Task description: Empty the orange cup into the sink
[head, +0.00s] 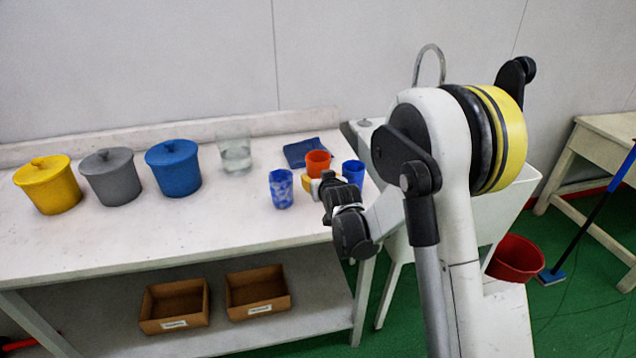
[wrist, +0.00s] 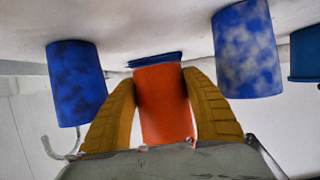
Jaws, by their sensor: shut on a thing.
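The orange cup (head: 318,163) is upright near the right end of the white table, at the front edge of a dark blue flat cloth or mat (head: 302,147). My gripper (head: 316,185) is at the cup with its yellow fingers on either side. In the wrist view, which looks upside down, the fingers (wrist: 160,100) are shut on the orange cup (wrist: 162,95). Whether its base touches the surface is unclear, and its contents are hidden. The white sink (head: 508,205), with a curved tap (head: 430,52), stands right of the table, largely hidden by my arm.
A marbled blue cup (head: 281,188) stands close left of the orange cup, and a blue cup (head: 353,172) close right. A clear beaker (head: 235,155) and yellow, grey and blue lidded pots (head: 172,168) stand further left. A red bucket (head: 516,258) is on the floor.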

